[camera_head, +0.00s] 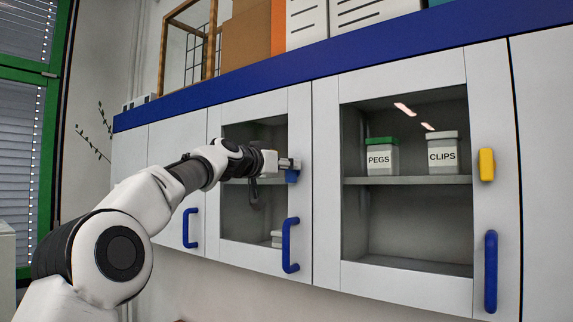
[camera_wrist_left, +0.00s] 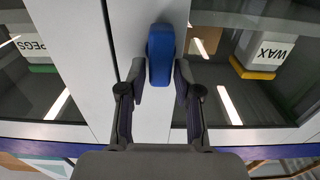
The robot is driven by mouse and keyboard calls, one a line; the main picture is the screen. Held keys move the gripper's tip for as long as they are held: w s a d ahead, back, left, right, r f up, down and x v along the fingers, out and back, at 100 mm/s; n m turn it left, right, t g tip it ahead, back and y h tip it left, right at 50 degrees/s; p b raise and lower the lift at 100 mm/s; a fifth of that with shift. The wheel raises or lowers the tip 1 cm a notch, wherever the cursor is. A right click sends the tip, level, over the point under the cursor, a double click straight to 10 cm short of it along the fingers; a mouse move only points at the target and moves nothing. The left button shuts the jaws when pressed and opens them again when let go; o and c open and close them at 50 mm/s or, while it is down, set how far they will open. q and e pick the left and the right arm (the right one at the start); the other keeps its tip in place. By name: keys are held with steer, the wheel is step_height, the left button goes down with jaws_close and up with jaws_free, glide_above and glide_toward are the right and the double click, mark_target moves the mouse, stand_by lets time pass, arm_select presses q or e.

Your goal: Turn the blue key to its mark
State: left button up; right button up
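The blue key (camera_head: 292,176) is on the frame of the middle glass cabinet door, at its right side. In the left wrist view the blue key (camera_wrist_left: 161,50) stands up and down in the picture, with its lower end between the two fingers. My left gripper (camera_head: 290,163) has reached the key. The fingers partly cover the key in the head view. I cannot make out its mark. My right gripper is not in view.
Blue door handles (camera_head: 291,245) stick out below. A yellow key (camera_head: 487,164) is on the right door's frame. Behind that door's glass are the PEGS jar (camera_head: 382,158) and CLIPS jar (camera_head: 442,154). Boxes (camera_head: 246,40) stand on top of the cabinet.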

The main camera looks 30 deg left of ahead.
arm_select(q)
jaws_close()
steer(key=shift+m, duration=0.4)
steer(key=m+b, duration=0.1)
steer(key=m, duration=0.4)
steer(key=d+m+b, duration=0.1)
steer(key=m+b, duration=0.1)
steer(key=m, duration=0.4)
steer(key=f+m+b, duration=0.1)
steer(key=m+b, duration=0.1)
steer(key=m, duration=0.4)
steer(key=shift+s+d, duration=0.1)
steer(key=shift+d, duration=0.1)
